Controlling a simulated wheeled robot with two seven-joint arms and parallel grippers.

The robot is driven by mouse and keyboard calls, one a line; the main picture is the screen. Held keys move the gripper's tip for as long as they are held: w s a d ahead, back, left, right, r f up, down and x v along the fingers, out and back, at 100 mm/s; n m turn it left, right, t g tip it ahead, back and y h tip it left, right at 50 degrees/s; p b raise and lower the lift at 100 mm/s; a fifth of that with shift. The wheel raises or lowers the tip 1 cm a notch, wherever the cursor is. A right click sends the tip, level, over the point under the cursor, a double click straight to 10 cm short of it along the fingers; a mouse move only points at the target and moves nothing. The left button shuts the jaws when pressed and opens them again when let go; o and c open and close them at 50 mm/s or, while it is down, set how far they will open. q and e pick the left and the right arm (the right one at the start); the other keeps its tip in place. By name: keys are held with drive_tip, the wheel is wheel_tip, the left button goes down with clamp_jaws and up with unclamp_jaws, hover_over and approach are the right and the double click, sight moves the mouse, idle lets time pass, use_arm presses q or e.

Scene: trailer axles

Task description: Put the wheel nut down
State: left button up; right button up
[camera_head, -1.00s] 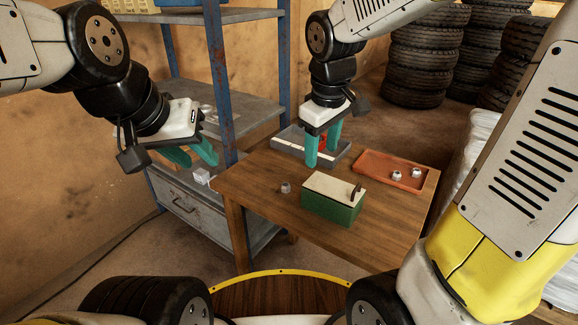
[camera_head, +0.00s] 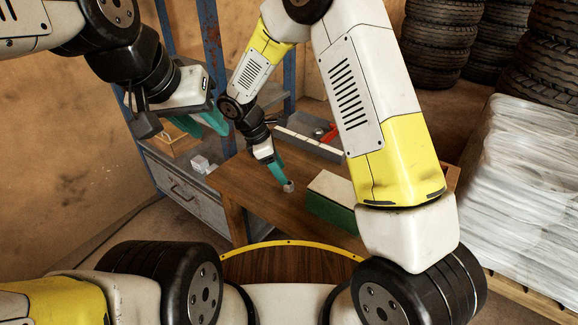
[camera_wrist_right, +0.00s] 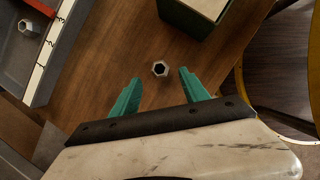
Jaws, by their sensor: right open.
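A small grey wheel nut (camera_head: 289,186) sits on the wooden table, left of the green box. In the right wrist view the nut (camera_wrist_right: 160,69) lies with its hole facing up, just beyond and between the fingertips. My right gripper (camera_wrist_right: 158,84) is open and empty, its teal fingers apart with the nut clear of both. In the head view, my right gripper (camera_head: 278,172) reaches down beside the nut, and one finger hides the other. My left gripper (camera_head: 205,126) is open and empty, beside the blue shelf post.
The green box (camera_head: 330,213) with a pale lid stands right of the nut. A grey tray (camera_head: 312,143) with numbered white strip holds a red item and another nut (camera_wrist_right: 28,27). My right arm hides most of the orange tray. Bare table (camera_head: 243,180) lies left of the nut.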

sight(289, 186)
drive_tip(key=x, duration=0.5)
clamp_jaws()
